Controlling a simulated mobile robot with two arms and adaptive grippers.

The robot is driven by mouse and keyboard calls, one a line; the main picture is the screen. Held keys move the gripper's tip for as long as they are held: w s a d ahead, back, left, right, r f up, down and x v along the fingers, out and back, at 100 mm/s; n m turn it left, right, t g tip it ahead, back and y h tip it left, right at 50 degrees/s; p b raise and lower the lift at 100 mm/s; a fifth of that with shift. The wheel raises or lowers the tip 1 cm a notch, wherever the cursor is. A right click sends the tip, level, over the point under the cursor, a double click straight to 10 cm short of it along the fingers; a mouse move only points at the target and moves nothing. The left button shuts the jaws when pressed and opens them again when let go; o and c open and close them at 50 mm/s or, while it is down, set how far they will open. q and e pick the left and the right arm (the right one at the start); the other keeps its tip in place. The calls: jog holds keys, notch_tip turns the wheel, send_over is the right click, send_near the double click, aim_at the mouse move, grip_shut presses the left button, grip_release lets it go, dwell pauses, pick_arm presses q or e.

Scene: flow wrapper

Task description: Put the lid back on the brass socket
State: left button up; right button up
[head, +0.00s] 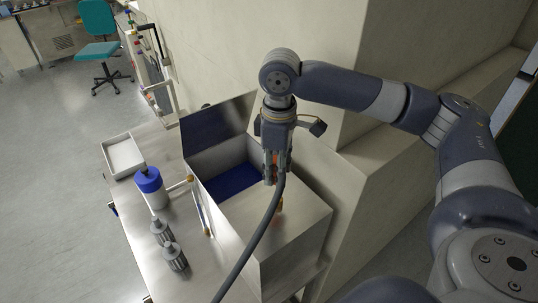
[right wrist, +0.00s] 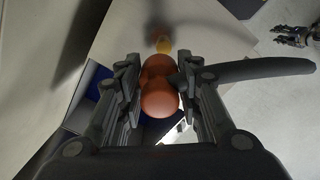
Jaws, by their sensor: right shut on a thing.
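My right gripper (head: 275,172) points down over the metal box. It is shut on a rounded reddish-orange piece, which I take to be the lid (right wrist: 160,98). The lid is mostly hidden by the fingers in the head view. A small brass-coloured part, apparently the brass socket (head: 281,206), is at the box's top plate below the gripper. It also shows in the right wrist view (right wrist: 163,44), beyond the lid and apart from it.
The metal box (head: 290,228) has a blue interior and a raised dark panel (head: 218,122). Left of it are a white tray (head: 123,157), a blue-capped bottle (head: 150,186) and two grey ribbed cylinders (head: 174,257). A dark cable (head: 258,237) hangs across the box. A wall rises behind.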

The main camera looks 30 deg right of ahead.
jog(key=shift+f, duration=0.25)
jog(key=shift+s+f, duration=0.4)
jog(key=shift+f, duration=0.25)
jog(key=shift+s+f, duration=0.35)
jog(key=shift+f, duration=0.25)
jog(key=shift+w+f, duration=0.3)
jog(key=shift+f, duration=1.2)
pick_arm(q)
jog(key=s, duration=0.4)
jog(key=shift+s+a+f, duration=0.1)
jog(key=shift+a+f, duration=0.05)
jog(key=shift+f, duration=0.1)
jog(key=shift+w+r, duration=0.2)
jog(key=shift+w, duration=0.35)
